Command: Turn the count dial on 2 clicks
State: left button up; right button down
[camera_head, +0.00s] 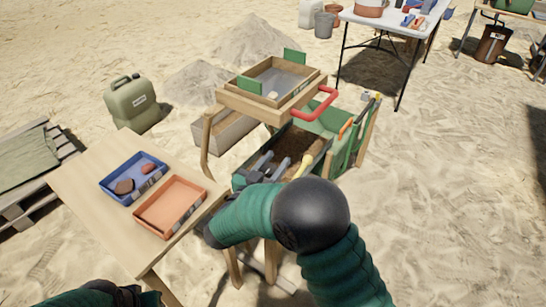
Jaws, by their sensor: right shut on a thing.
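My right arm comes in from the bottom right and bends left across the middle. Its dark right gripper (211,236) is low by the right edge of the wooden table (92,200), mostly covered by my green forearm. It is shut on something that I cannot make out. I cannot pick out the count dial in this view. My left gripper (128,294) is at the bottom left edge, dark and cut off, below the table, and its jaws are unclear.
On the table are a blue tray (110,185) with several brown pieces and an orange tray (146,221), which looks empty. A sieve frame (236,101) with a red handle (316,106) stands behind, above a soil bin (291,143). A green jerrycan (133,103) stands left. Open sand lies right.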

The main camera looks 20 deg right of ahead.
jog(key=shift+d+r+m+g+h+p, duration=0.1)
jog(key=shift+r+m+g+h+p, duration=0.2)
jog(key=shift+m+g+h, duration=0.25)
jog(key=shift+g, duration=0.25)
jog(key=c, duration=1.1)
grip_release()
jog(key=shift+c, duration=0.2)
jog(key=shift+o, duration=1.2)
jog(key=shift+w+f, duration=0.1)
jog(key=shift+f, duration=0.1)
